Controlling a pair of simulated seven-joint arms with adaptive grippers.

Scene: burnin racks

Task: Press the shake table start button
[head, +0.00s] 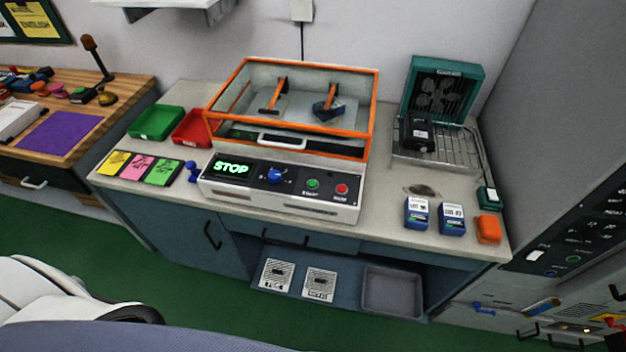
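The shake table (280,200) stands on the middle of the grey worktop, with a clear orange-framed cover (290,65) on top. Its front panel has a dark display (232,168) reading STOP in green letters. To the right of it are a blue knob (275,176), a green button (313,184) and a red button (342,189). The labels under the buttons are too small to read surely. Under the cover are two orange-topped clamps and a dark blue block (328,108). The cover looks closed. Neither of my grippers shows in this view.
Green (156,122) and red (190,128) trays and coloured cards (138,168) lie left of the shake table. A teal fan unit (442,88), a wire rack (455,145), two blue boxes (417,213) and an orange block (488,229) are at the right. A grey cabinet borders the right side.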

